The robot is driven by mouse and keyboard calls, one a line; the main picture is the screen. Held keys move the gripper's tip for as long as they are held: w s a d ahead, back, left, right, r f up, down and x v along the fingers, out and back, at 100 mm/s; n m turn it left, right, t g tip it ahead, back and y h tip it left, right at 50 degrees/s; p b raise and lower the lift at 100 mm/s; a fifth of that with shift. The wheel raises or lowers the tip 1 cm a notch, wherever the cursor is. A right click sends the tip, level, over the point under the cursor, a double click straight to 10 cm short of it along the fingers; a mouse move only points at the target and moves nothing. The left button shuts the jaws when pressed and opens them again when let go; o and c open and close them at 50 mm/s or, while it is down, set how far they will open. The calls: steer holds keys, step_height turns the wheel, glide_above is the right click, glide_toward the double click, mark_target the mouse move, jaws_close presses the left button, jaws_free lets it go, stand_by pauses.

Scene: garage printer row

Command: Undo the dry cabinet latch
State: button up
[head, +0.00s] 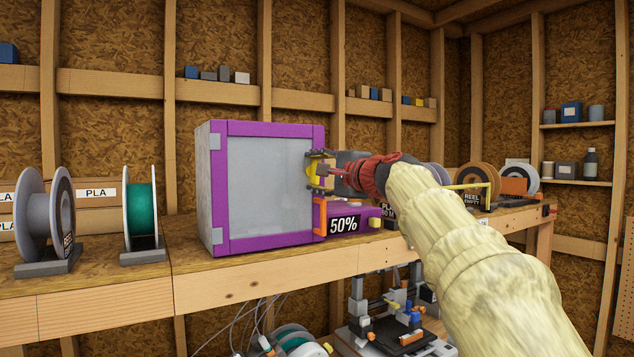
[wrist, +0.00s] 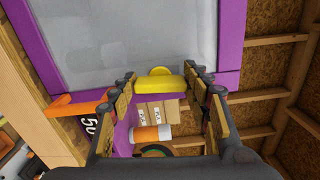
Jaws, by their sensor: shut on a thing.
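The dry cabinet (head: 270,185) stands on the bench, with a purple frame, a hazy clear door and a grey side. Its door looks closed. The yellow latch (head: 313,160) sits at the door's right edge, and it also shows in the wrist view (wrist: 170,84) as a yellow bar with a rounded tab behind it. My gripper (head: 318,173) reaches it from the right. In the wrist view my gripper (wrist: 161,84) has its two fingers on either side of the latch, shut on it. The fingers partly hide the latch in the head view.
A purple box labelled 50% (head: 349,217) stands right of the cabinet, by an orange bracket (head: 320,217). A green spool (head: 141,215) and a grey spool (head: 36,215) stand left on the bench (head: 110,284). More reels (head: 478,180) stand right, behind my arm.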

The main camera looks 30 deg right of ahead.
steer(key=shift+n+b, duration=0.4)
steer(key=shift+n, duration=0.3)
steer(key=o, duration=1.2)
steer(key=shift+c, duration=0.2)
steer(key=shift+s, duration=0.1)
steer(key=s, duration=1.1)
steer(key=shift+s+d, duration=0.2)
steer(key=shift+s, duration=0.15)
